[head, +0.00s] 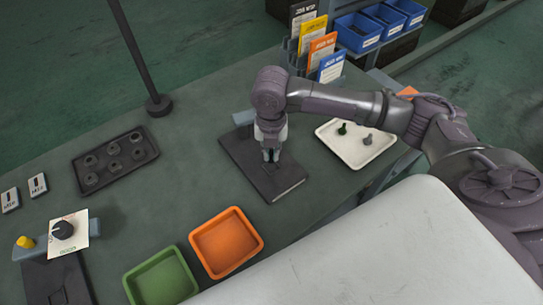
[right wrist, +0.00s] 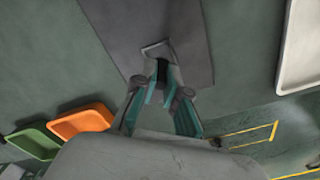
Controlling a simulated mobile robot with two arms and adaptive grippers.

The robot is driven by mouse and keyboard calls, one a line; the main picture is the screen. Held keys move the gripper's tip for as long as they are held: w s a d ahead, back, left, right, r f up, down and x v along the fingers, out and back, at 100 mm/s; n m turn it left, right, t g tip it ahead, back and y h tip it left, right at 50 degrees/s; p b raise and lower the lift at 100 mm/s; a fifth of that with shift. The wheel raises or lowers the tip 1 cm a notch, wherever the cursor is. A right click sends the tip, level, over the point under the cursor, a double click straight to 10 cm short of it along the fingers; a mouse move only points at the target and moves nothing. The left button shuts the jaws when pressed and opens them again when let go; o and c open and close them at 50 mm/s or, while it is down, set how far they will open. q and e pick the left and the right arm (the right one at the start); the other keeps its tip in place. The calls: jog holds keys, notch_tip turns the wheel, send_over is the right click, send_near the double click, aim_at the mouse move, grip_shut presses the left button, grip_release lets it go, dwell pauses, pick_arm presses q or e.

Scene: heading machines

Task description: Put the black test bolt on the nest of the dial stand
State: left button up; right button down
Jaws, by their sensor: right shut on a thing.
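My right gripper (head: 270,154) is over a dark flat plate (head: 287,184), which I take to be the dial stand's base. In the right wrist view my right gripper (right wrist: 163,88) is shut on a small black piece (right wrist: 162,69), apparently the black test bolt, mostly hidden between the fingertips. A small light-edged square (right wrist: 157,47), apparently the nest, lies on the plate just beyond the fingertips. I cannot tell whether the bolt touches it. The gripper and arm hide part of the stand in the head view. My left gripper is not in view.
A white tray (head: 377,154) with a green and a grey bolt is to the right. Orange (head: 226,242) and green (head: 161,278) bins stand in front. A dark tray with several round sockets (head: 115,158) is left. Card holders and blue bins (head: 357,31) are behind.

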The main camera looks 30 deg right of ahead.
aim_at(272, 159)
notch_tip(272, 159, down, 3)
jog(key=shift+r+p, duration=0.2)
jog(key=shift+p, duration=0.1)
jog(key=shift+f, duration=0.4)
jog(key=shift+f, duration=0.1)
jog(key=c, duration=1.2)
grip_release()
notch_tip(272, 159, up, 12)
jog(key=shift+r+b, duration=0.15)
jog(key=shift+b, duration=1)
